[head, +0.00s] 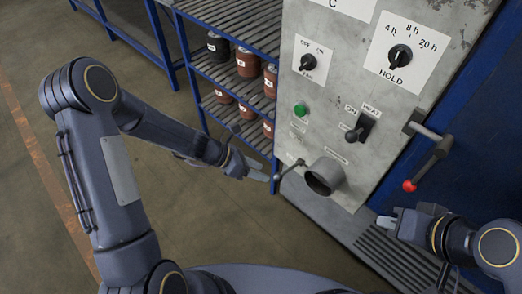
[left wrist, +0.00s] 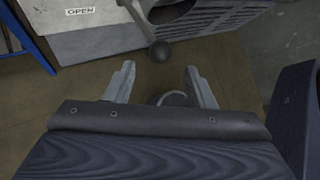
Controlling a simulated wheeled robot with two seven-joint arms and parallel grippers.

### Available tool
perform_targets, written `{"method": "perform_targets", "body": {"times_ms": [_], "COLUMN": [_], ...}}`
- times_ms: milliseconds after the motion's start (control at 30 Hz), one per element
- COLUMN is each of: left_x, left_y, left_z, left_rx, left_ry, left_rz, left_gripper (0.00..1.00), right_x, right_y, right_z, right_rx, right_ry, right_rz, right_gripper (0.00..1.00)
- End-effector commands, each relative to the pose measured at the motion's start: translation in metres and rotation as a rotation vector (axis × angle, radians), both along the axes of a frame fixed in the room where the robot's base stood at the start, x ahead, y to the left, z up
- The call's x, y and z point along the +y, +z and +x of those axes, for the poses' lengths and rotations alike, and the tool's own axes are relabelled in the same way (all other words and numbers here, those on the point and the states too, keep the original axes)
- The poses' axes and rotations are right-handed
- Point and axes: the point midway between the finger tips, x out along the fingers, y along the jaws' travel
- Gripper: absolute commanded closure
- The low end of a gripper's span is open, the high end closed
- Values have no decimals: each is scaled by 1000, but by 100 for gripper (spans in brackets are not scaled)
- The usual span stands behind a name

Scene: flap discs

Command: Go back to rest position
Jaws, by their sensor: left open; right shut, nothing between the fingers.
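My left gripper (head: 262,172) hangs in front of the machine's lower left side in the head view, near a small lever with a dark ball knob (head: 276,178). In the left wrist view my left gripper (left wrist: 162,88) is open and empty. The ball knob (left wrist: 160,52) is beyond its fingertips, and looks apart from them. My right gripper (head: 388,222) is at the lower right in the head view, in front of the machine's base and below the red-knobbed handle (head: 410,185). It is shut with nothing seen in it.
The grey control panel (head: 345,120) carries dials, a green button (head: 300,109), a switch (head: 358,132) and a round pipe opening (head: 325,177). A blue shelf (head: 205,75) with several dark and brown containers stands behind it. Open floor (head: 235,235) lies at the lower left.

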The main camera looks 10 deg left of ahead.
Motion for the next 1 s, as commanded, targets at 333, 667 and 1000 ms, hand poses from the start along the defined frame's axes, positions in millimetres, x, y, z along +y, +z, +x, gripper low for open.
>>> {"method": "perform_targets", "body": {"times_ms": [333,667,1000], "left_x": [7,55,106], "left_y": [21,146,202], "left_z": [-1,-64,-166], "left_rx": [-89,-753,-1293], "left_ry": [-57,-585,-1212], "left_rz": [25,293,720], "left_gripper": [50,50,50], "right_x": [0,0,0], "right_y": [0,0,0], "right_z": [0,0,0], "right_rx": [0,0,0], "right_ry": [0,0,0], "right_rz": [0,0,0], "right_gripper": [100,100,100]}}
